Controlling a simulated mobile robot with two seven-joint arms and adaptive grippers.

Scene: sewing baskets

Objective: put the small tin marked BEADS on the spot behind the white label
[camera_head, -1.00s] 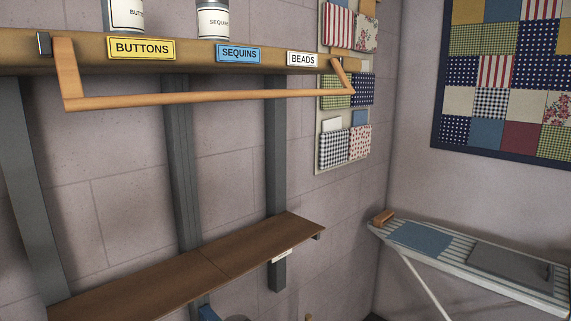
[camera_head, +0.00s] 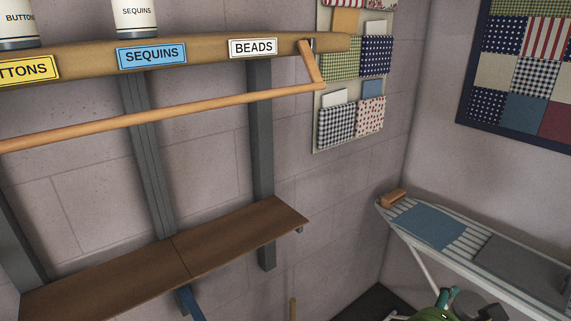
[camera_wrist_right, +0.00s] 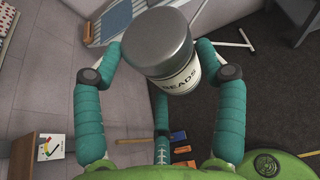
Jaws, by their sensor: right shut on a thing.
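The small tin marked BEADS (camera_wrist_right: 175,75), with a grey lid and a pale printed side, is between the teal fingers of my right gripper (camera_wrist_right: 166,74) in the right wrist view. The gripper is shut on it. In the head view only a green and teal part of my right gripper (camera_head: 445,298) shows at the bottom right, well below the shelf. The white label BEADS (camera_head: 253,47) is on the front edge of the upper wooden shelf (camera_head: 90,57), near its right end. No tin shows behind that label. My left gripper is not in view.
A SEQUINS tin (camera_head: 135,15) and a BUTTONS tin (camera_head: 18,28) stand on the upper shelf to the left. A wooden rail (camera_head: 180,112) hangs in front below it. A lower brown shelf (camera_head: 230,235) is bare. An ironing board (camera_head: 480,245) stands at right.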

